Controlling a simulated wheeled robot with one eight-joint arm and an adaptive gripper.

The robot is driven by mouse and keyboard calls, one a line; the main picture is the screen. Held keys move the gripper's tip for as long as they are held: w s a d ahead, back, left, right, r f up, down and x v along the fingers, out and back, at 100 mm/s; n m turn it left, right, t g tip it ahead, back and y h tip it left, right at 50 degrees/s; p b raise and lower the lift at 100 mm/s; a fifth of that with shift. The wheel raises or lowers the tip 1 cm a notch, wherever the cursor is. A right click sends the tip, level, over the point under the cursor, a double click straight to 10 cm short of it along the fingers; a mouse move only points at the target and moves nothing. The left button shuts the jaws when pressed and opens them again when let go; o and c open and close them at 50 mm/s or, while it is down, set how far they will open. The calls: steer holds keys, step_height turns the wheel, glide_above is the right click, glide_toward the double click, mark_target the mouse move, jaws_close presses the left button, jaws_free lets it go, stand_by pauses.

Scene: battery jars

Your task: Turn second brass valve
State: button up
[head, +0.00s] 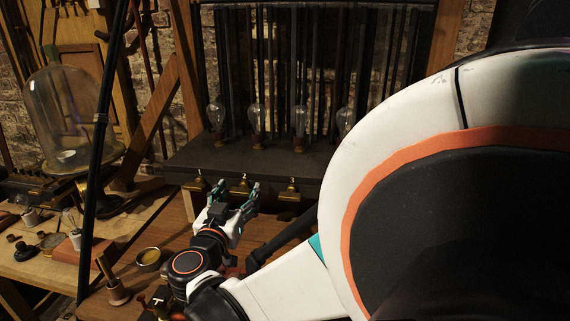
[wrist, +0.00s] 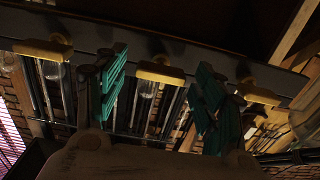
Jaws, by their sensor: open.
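Three brass valves show along the front edge of a dark shelf in the head view: a left one (head: 195,185), a middle one (head: 241,187) and a right one (head: 288,193). My gripper (head: 236,188) is open just in front of the middle valve, its green-tipped fingers spread to either side. In the wrist view the middle valve (wrist: 160,73) shows between the fingers of my gripper (wrist: 162,75), with a valve (wrist: 43,49) to the left and another (wrist: 260,95) to the right. I cannot tell whether the fingers touch the middle valve.
The dark shelf (head: 255,160) carries several glass bulbs (head: 257,122). A bell jar (head: 65,115) stands at the left. A wooden bench with a small round tin (head: 149,257) and a wooden-handled tool (head: 115,290) lies below. A dark pole crosses the left side.

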steer(key=shift+w, duration=0.1)
steer(key=c, duration=1.1)
steer(key=shift+o, duration=0.2)
